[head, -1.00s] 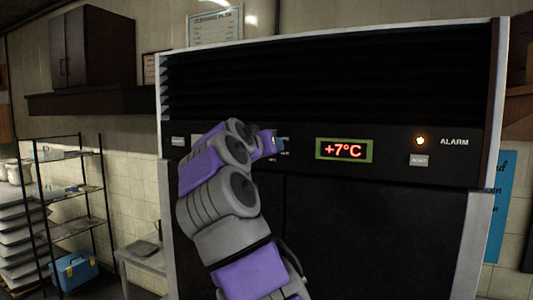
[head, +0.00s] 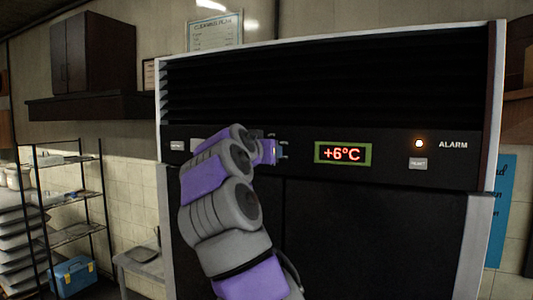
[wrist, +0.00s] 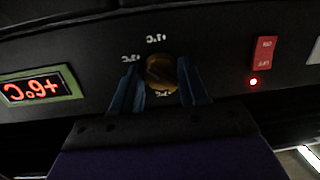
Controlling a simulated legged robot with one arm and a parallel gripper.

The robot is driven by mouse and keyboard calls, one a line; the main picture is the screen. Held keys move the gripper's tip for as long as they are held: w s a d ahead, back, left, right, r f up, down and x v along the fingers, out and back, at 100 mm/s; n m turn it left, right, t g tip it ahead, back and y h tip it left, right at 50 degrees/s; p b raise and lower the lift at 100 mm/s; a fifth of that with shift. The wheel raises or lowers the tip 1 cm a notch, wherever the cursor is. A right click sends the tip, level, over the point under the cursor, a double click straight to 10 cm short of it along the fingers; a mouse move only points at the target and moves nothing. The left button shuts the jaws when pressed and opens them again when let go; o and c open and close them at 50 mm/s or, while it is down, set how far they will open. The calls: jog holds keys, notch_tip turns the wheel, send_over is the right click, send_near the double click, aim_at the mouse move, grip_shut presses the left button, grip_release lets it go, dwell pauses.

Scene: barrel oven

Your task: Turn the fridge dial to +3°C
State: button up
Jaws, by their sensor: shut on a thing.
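The fridge (head: 380,220) is a large dark unit with a pale frame, facing me. Its dial (wrist: 161,72) is a round brownish knob on the black panel, with small temperature marks around it. In the wrist view my gripper (wrist: 163,85) is shut on the dial, one blue finger on each side. In the head view my gripper (head: 277,151) is at the panel, left of the display, and my arm hides most of the dial. The display (head: 343,153) reads +6°C in red; it also shows in the wrist view (wrist: 40,87), upside down.
An orange alarm light (head: 419,143) glows beside the ALARM label, above a small reset button (head: 417,163). A red switch (wrist: 264,53) with a lit red lamp is near the dial. A wire shelf (head: 70,205) and blue toolbox (head: 73,276) stand at left.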

jog(key=o, duration=0.7)
jog(key=shift+w, duration=0.1)
jog(key=shift+c, duration=0.2)
jog(key=shift+o, duration=0.8)
jog(key=shift+w+a+f, duration=0.1)
jog(key=shift+w+f, duration=0.05)
jog(key=shift+o, duration=1.1)
jog(key=shift+a, duration=0.15)
jog(key=b+v, duration=0.2)
jog(key=v, duration=1.5)
jog(key=shift+s, duration=0.25)
jog(key=shift+a, duration=0.1)
